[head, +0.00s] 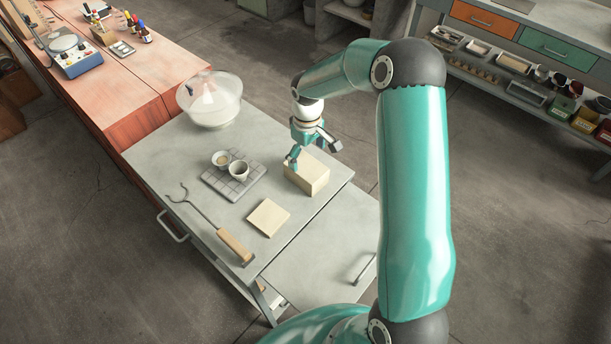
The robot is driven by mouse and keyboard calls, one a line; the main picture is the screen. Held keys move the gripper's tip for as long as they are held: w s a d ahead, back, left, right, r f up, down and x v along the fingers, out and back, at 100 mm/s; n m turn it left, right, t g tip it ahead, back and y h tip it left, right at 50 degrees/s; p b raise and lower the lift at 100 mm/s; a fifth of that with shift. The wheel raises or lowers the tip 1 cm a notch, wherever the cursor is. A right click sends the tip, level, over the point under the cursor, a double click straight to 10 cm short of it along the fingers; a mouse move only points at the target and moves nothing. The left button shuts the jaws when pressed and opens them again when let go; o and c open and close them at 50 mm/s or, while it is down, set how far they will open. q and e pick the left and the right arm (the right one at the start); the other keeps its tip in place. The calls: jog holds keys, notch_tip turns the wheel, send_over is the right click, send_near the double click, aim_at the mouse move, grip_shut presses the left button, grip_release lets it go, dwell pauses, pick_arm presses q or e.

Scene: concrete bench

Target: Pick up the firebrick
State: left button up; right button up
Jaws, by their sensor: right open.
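The firebrick (311,178) is a pale cream block lying on the grey bench near its right edge. My right gripper (311,155) is open, above and at the far side of the firebrick. One finger comes down by the brick's left end, and the other sticks out to the right above it. I cannot tell whether a finger touches the brick. My left gripper is not in view.
A flat cream tile (268,217) lies in front of the brick. Left of it are a gridded slab (232,190) with two small cups and a wooden-handled hook tool (233,245). A clear bowl (210,103) stands at the back.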

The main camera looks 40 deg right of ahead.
aim_at(306, 165)
notch_tip(306, 165, down, 6)
jog(key=b, duration=0.2)
jog(key=shift+w+a+r+b, duration=0.1)
jog(key=shift+w+r+b, duration=0.05)
jog(key=shift+b, duration=0.15)
jog(key=shift+r, duration=0.1)
jog(key=shift+c, duration=0.7)
jog(key=c, duration=1.3)
jog(key=shift+c, duration=0.5)
jog(key=shift+r, duration=0.1)
